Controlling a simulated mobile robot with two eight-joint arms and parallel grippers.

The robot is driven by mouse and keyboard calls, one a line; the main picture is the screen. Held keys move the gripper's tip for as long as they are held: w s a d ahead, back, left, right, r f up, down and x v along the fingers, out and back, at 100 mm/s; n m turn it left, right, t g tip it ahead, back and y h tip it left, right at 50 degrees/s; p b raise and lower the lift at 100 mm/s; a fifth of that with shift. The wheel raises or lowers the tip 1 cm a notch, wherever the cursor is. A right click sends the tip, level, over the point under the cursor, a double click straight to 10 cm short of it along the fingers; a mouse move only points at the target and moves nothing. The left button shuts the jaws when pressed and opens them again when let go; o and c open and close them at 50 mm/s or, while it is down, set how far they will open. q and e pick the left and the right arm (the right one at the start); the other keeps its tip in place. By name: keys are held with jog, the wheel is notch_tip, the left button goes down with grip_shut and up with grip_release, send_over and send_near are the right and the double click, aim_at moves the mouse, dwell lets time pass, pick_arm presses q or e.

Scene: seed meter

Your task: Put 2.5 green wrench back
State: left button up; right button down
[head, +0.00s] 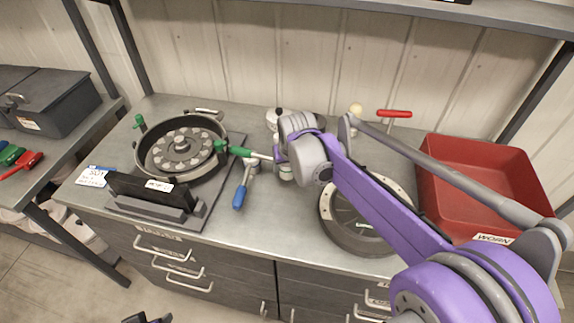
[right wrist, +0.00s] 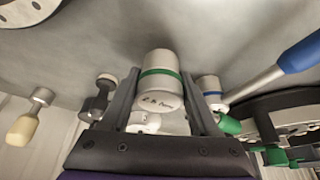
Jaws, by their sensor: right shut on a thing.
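The green wrench (head: 240,151) has a green handle and a pale shaft. It reaches left from my right gripper (head: 283,162), above the counter. In the right wrist view, a white cylindrical head with a green band (right wrist: 160,72) sits between the two dark fingers of the right gripper (right wrist: 160,105), which is shut on it. Small writing on its end is hard to read. A blue-handled wrench (head: 242,187) stands just left of the gripper; its blue-banded head (right wrist: 210,88) shows beside the right finger.
The round seed meter (head: 181,148) with green knobs sits left, behind a dark plate (head: 148,189). A round disc (head: 365,222) lies under my right arm. A red WORN bin (head: 480,185) stands right. A red T-handle (head: 394,114) and cream knob (head: 356,108) stand behind.

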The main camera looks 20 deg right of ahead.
jog(key=shift+s, duration=0.1)
jog(key=shift+f+b, duration=0.35)
jog(key=shift+f, duration=0.25)
jog(key=shift+c, duration=0.7)
grip_release()
jog(key=shift+r, duration=0.1)
jog(key=shift+r, duration=0.4)
jog(key=p+v, duration=0.1)
jog(key=v, duration=1.1)
jog(key=shift+r+p, duration=0.2)
jog(key=shift+p, duration=0.1)
